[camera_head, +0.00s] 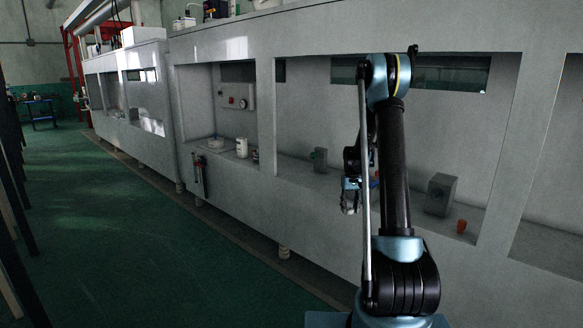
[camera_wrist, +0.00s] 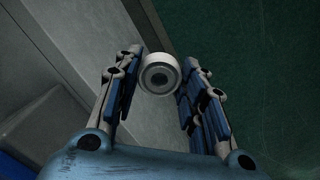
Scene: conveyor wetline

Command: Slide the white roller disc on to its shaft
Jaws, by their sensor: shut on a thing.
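The white roller disc (camera_wrist: 160,75) is between the fingertips of my gripper (camera_wrist: 159,80) in the wrist view. It is a short white ring with a dark centre, its round face turned to the camera. The blue-padded fingers are shut on its two sides. In the head view my gripper (camera_head: 350,196) hangs at the front of the grey machine's open bay, partly behind my arm; the disc cannot be made out clearly there. A grey block (camera_head: 440,194) stands in the bay to the right of my gripper. I cannot make out a shaft for certain.
A white canister (camera_head: 242,147) stands in the bay further left. Green floor (camera_head: 130,230) lies open in front of the machine.

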